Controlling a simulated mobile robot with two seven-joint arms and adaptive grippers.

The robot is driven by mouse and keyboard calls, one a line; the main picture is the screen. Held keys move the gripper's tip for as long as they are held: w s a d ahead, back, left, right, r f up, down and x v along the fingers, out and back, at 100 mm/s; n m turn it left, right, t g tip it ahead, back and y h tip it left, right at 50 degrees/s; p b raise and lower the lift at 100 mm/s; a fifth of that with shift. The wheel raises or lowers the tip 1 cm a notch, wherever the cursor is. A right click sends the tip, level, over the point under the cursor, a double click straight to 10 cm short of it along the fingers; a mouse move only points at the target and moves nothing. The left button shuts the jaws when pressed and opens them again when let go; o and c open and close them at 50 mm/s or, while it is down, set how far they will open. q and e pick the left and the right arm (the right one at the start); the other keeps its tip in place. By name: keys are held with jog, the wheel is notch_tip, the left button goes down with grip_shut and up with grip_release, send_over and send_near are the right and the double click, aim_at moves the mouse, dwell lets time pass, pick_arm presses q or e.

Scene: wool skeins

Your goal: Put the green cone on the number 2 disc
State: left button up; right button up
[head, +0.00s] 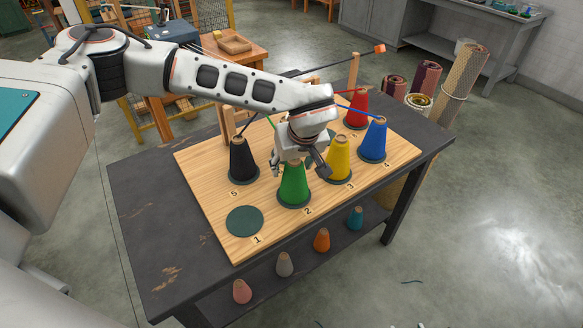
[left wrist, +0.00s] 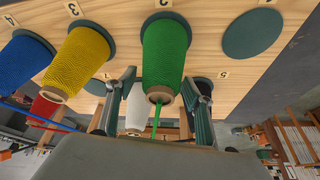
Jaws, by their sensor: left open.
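The green cone (head: 294,184) stands upright on the disc by label 2 (head: 308,211), near the front of the wooden board. It also shows in the left wrist view (left wrist: 164,52), its tip towards the camera and a green strand trailing from it. My left gripper (head: 299,158) is over the cone's top. In the left wrist view its open fingers (left wrist: 160,80) are on either side of the cone's narrow end, with gaps visible. The number 2 disc (head: 294,204) is mostly hidden under the cone. My right gripper is out of view.
The number 1 disc (head: 245,221) is bare. Black (head: 242,160), yellow (head: 339,158), blue (head: 373,140) and red (head: 356,110) cones stand close around. A white cone (left wrist: 137,108) shows behind the green one in the left wrist view. Small cones sit on the lower shelf (head: 300,285).

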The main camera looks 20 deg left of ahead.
aim_at(298, 179)
pick_arm(q)
jog(key=v, duration=1)
